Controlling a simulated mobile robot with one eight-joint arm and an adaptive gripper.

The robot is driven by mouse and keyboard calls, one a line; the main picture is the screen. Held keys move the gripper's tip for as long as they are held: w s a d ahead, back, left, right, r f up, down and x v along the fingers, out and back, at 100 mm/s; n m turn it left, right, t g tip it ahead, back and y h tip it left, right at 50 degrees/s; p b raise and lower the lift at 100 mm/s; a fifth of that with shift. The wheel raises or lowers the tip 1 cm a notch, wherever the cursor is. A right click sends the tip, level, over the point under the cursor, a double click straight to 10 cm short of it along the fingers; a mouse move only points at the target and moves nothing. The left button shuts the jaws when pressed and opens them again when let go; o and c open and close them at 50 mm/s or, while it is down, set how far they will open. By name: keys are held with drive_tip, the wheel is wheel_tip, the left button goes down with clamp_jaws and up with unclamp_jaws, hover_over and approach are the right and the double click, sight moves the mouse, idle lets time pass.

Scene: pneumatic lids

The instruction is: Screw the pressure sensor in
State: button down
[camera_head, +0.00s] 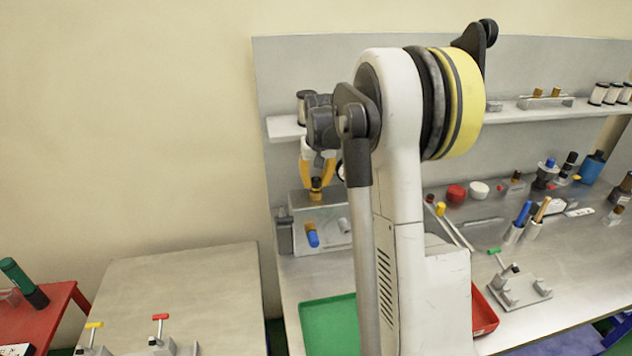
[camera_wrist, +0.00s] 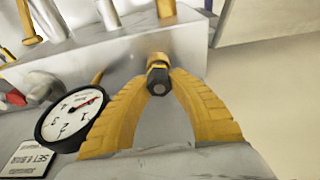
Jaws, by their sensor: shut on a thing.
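My gripper (camera_head: 316,183) is above the grey metal block (camera_head: 333,202) at the left end of the bench, its yellow fingers pointing down. In the wrist view, my gripper (camera_wrist: 158,82) is shut on a small black part with a yellow band, which I take for the pressure sensor (camera_wrist: 158,80). It shows in front of the block's pale face (camera_wrist: 120,62). A brass fitting (camera_wrist: 166,8) stands just beyond it. The sensor's lower end is hidden, so I cannot tell whether it is in a port.
A round white gauge (camera_wrist: 72,115) with a red needle and a "SET 6 BAR" label (camera_wrist: 28,160) are left of the fingers. A blue part (camera_head: 312,238) is on the block's front. A green tray (camera_head: 328,325) lies below. My arm hides the bench's middle.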

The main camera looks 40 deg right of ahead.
drive_tip(key=m, duration=0.4)
drive_tip(key=shift+d+g+h, duration=0.1)
drive_tip(key=shift+g+h, duration=0.3)
drive_tip(key=m, duration=0.4)
drive_tip(key=shift+s+d+g+h, duration=0.1)
drive_tip(key=shift+s+g+h, duration=0.1)
drive_tip(key=shift+g+h, duration=0.15)
drive_tip(key=m+g, duration=0.1)
drive_tip(key=m, duration=0.3)
drive_tip(key=m+g, duration=0.1)
drive_tip(key=m, duration=0.3)
drive_tip(key=shift+s, duration=0.2)
drive_tip(key=c, duration=1.2)
unclamp_jaws()
drive_tip(key=shift+d, duration=0.15)
